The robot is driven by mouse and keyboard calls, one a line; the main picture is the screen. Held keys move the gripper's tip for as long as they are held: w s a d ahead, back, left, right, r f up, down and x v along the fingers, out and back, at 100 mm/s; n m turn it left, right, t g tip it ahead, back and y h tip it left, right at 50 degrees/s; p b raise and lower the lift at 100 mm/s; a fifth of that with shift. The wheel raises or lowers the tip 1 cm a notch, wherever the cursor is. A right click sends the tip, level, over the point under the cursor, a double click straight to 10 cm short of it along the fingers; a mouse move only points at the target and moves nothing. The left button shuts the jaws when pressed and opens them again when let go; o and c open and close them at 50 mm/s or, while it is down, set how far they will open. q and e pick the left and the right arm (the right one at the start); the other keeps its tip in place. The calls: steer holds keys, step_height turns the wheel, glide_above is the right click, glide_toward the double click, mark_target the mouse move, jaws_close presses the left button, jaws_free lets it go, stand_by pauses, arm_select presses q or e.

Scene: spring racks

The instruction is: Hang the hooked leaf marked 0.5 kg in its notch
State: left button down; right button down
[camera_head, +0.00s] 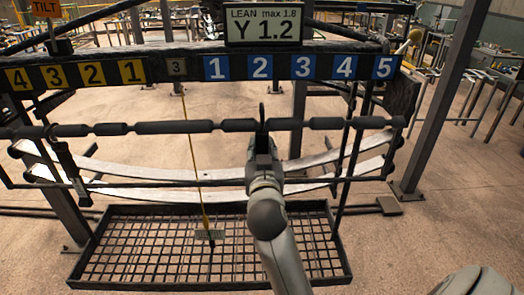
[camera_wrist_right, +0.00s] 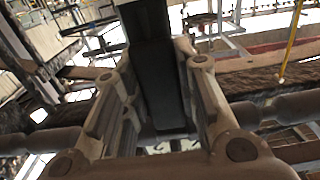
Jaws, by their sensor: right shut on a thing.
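My right gripper (camera_head: 262,142) is in the middle of the head view, shut on a dark leaf (camera_head: 262,115). Its narrow, hook-like top rises above the fingers at the segmented dark bar (camera_head: 180,127), under the blue 2 plate (camera_head: 260,67). I cannot tell whether the hook touches the bar. In the right wrist view the leaf (camera_wrist_right: 155,85) is a dark flat strip between the two fingers. No 0.5 kg mark is readable. The bar has gaps between its segments, left and right of the gripper. My left gripper is not in view.
A sign reading LEAN max 1.8, Y 1.2 (camera_head: 264,24) stands above the number plates. Pale curved strips (camera_head: 120,193) hang below the bar. A yellow plumb line (camera_head: 194,160) hangs left of my arm over a mesh tray (camera_head: 130,278). Dark posts (camera_head: 440,95) flank the rack.

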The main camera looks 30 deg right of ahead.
stand_by(0.4)
steer(key=shift+f+b, duration=1.05)
steer(key=shift+f, duration=0.1)
steer(key=c, duration=1.1)
jaws_free()
steer(key=shift+o, duration=0.2)
steer(key=shift+f, duration=0.15)
